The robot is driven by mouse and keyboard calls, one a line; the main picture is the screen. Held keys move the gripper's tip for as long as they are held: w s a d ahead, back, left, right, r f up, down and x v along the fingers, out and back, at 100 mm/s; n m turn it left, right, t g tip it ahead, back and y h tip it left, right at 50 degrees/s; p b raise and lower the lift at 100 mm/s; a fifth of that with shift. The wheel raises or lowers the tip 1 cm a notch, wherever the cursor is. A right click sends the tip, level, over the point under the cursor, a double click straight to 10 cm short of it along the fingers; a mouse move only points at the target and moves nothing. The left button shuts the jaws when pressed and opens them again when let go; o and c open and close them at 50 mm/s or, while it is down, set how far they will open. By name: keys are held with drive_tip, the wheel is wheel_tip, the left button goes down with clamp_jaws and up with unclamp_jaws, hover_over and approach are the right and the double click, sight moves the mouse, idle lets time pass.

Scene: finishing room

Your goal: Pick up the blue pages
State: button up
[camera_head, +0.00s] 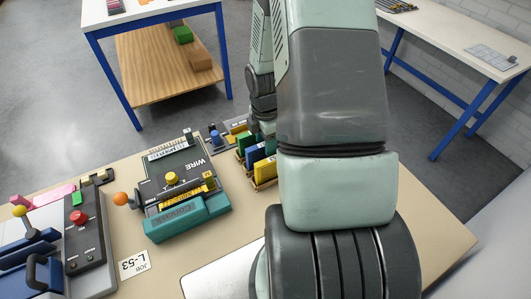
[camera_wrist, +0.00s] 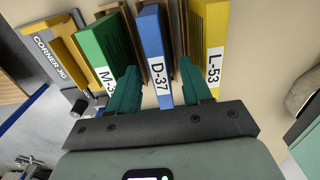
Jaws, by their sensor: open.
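The blue pages (camera_wrist: 154,48), with a white label reading D-37, stand upright in a wooden rack in the wrist view. My gripper (camera_wrist: 160,88) is open, with one teal finger on each side of the lower part of the blue pages. I cannot tell whether either finger touches them. In the head view the blue pages (camera_head: 255,155) show just left of my arm, which hides part of the rack.
Green pages (camera_wrist: 98,45) stand to the left and yellow pages (camera_wrist: 212,40) labelled L-53 to the right, close to the fingers. A yellow-and-grey corner jig (camera_wrist: 52,50) is further left. A teal-fronted wire device (camera_head: 188,218) and a job card L-53 (camera_head: 133,264) are on the bench.

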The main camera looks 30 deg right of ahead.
drive_tip(key=shift+f, duration=0.8)
clamp_jaws()
drive_tip(key=shift+r, duration=0.1)
